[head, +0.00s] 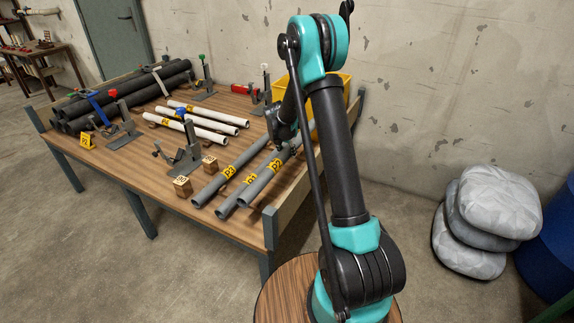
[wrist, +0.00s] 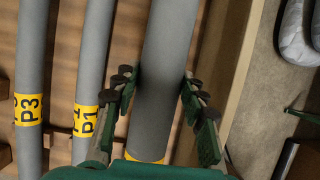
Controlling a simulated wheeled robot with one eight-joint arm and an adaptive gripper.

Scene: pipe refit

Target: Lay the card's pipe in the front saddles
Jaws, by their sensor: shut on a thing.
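My gripper (wrist: 160,88) is shut on a thick grey pipe, P2 (wrist: 160,60), with a finger on each side of it. In the head view P2 (head: 262,181) is the rightmost of three grey pipes; I cannot tell if it is raised. Pipe P1 (wrist: 88,70) and pipe P3 (wrist: 30,70) lie to its left. The yellow card (head: 87,142) stands at the table's left front; its text is too small to read. Grey clamp stands, which look like saddles, stand at the front (head: 184,160) and further left (head: 124,130). My arm partly hides the gripper in the head view.
Two small wooden blocks (head: 182,187) (head: 210,164) stand near the front pipes. White pipes (head: 205,118) lie mid-table, dark pipes (head: 130,97) are stacked at the left. A yellow bin (head: 342,86) is behind my arm. A wooden rail (wrist: 235,80) runs along the table's right edge.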

